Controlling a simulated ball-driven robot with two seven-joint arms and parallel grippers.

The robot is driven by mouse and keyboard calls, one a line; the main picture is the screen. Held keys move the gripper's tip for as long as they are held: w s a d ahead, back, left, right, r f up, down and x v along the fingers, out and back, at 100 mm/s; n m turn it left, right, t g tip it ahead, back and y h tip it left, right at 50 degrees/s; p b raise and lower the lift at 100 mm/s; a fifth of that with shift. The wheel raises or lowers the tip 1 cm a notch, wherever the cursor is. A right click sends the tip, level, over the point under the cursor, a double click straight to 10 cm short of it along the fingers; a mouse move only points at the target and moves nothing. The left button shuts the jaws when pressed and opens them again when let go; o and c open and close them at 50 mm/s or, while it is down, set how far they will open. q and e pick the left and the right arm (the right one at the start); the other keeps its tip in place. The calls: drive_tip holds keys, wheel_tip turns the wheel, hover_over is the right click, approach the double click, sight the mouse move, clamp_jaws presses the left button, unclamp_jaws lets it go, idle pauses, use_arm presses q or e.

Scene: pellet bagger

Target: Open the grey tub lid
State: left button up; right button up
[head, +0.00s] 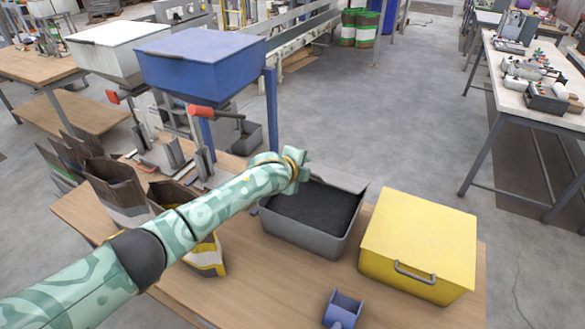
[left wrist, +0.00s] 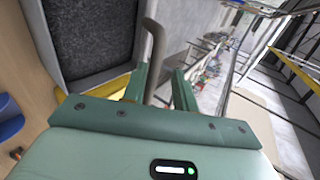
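The grey tub (head: 300,237) stands on the wooden bench, holding dark pellets. Its grey lid (head: 338,178) is raised and leans back at the far edge, so the pellets show. My left gripper (head: 301,160) is at the tub's far left corner, beside the lid; its fingertips are hard to make out there. In the left wrist view the fingers (left wrist: 160,82) are apart, with a grey bar handle (left wrist: 154,50) between them, nearer one finger. Dark pellets inside the tub (left wrist: 55,50) also show there. My right gripper is not in view.
A closed yellow tub (head: 418,235) stands right of the grey tub. A blue scoop (head: 343,305) lies at the bench's front. Open bags (head: 118,185) stand at the left. A blue hopper (head: 200,65) with a red-handled lever (head: 203,112) rises behind.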

use_arm(q)
drive_tip(key=p+v, duration=0.3)
drive_tip(key=v, duration=1.3)
drive_tip(key=shift+p, duration=0.4)
